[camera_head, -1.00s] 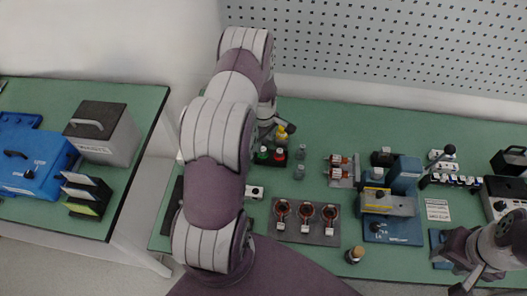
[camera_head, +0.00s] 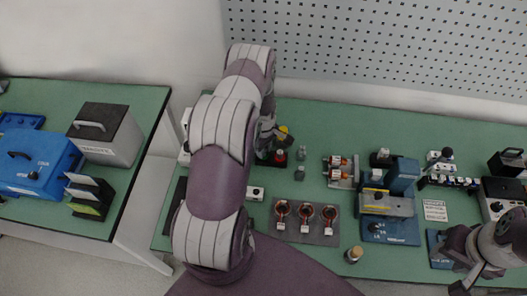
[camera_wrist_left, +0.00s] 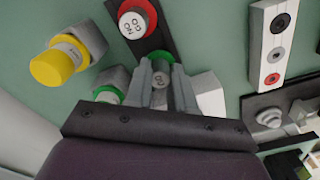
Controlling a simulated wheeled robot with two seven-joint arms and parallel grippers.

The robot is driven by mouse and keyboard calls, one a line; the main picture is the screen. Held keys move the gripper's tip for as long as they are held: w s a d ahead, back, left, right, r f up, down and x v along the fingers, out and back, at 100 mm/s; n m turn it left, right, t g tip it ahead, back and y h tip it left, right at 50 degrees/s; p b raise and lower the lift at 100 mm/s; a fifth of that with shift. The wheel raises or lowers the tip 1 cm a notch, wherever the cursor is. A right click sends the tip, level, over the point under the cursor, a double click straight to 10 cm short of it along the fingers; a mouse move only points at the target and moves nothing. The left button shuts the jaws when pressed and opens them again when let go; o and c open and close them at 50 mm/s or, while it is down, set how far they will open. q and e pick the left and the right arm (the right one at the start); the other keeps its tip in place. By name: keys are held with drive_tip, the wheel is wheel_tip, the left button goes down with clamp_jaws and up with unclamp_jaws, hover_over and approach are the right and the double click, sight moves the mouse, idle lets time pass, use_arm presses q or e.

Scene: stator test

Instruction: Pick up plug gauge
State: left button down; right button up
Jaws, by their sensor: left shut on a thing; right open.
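My left gripper (camera_wrist_left: 163,82) is shut on a grey plug gauge with a green ring (camera_wrist_left: 160,55), at the black holder in the left wrist view. A second gauge with a red ring (camera_wrist_left: 135,18) and lettering on its top stands beside it on the holder; it also shows in the head view (camera_head: 279,156). In the head view my left gripper (camera_head: 268,132) is at the holder, partly hidden by my arm, and the green gauge is hidden. My right gripper (camera_head: 462,282) is open at the lower right, far from the gauges.
A yellow-capped grey piece (camera_wrist_left: 55,65) lies near the holder. A white block with buttons (camera_wrist_left: 275,45) is to the right. Small grey cylinders (camera_head: 300,165), a plate with several copper-coloured coils (camera_head: 306,222) and a blue fixture (camera_head: 390,230) stand further right on the green table.

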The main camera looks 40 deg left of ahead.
use_arm(q)
wheel_tip(320, 180, up, 4)
drive_tip(key=shift+w+f+b, duration=0.1)
drive_tip(key=shift+f+b, duration=0.15)
drive_tip(key=shift+b, duration=0.7)
drive_tip(key=w+d+r+b, duration=0.3)
drive_tip(key=d+r, duration=0.4)
drive_tip(key=d, duration=0.4)
drive_tip(key=shift+w+r, duration=0.2)
drive_tip(key=shift+w, duration=0.1)
use_arm(e)
wheel_tip(320, 180, down, 5)
drive_tip(key=shift+f, duration=0.15)
use_arm(q)
drive_tip(key=shift+r, duration=0.1)
